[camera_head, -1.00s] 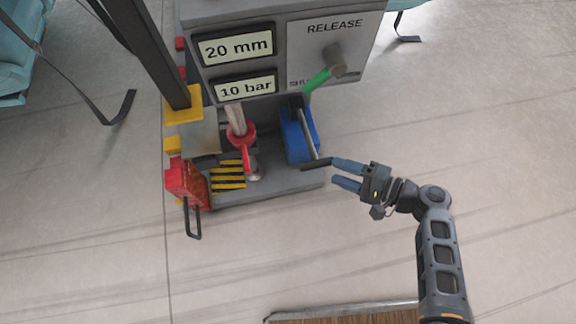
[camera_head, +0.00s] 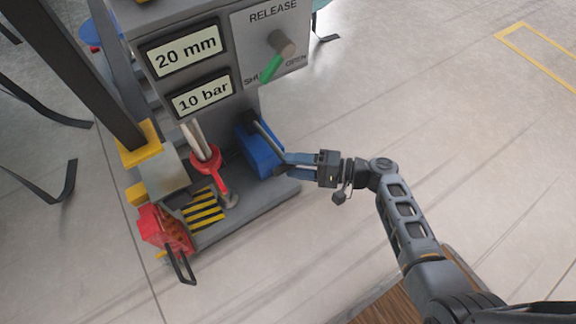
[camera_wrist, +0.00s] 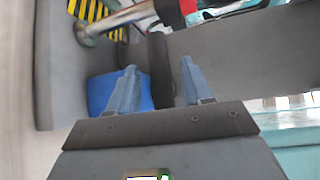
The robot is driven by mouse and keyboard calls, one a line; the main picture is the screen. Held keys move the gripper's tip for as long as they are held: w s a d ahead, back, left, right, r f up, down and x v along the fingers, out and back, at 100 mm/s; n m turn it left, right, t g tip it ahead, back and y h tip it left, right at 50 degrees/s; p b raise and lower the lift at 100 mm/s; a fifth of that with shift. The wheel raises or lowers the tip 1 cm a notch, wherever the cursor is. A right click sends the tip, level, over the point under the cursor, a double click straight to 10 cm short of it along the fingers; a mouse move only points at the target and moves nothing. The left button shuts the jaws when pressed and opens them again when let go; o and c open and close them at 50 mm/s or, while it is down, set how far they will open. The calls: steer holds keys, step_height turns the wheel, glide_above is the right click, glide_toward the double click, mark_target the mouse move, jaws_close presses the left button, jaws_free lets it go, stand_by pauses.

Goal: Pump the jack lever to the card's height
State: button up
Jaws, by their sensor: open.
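The jack lever (camera_head: 268,137) is a thin grey rod with a dark grip, slanting down to the right from the blue pump block (camera_head: 258,158). My gripper (camera_head: 287,165) is at the lever's lower end, with its blue fingers open. In the wrist view, the dark lever grip (camera_wrist: 160,72) lies between my two open fingers (camera_wrist: 160,88), with a gap on the right side; contact on the left is unclear. The display (camera_head: 184,52) reads 20 mm, and the lower one (camera_head: 202,96) reads 10 bar. No card is seen.
A red jack part (camera_head: 208,162) and a red block with a loop (camera_head: 162,230) stand on the grey base. A yellow floor outline (camera_head: 545,55) lies far right; the floor at right is clear.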

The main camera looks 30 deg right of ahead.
steer(key=shift+x, duration=0.95)
jaws_close()
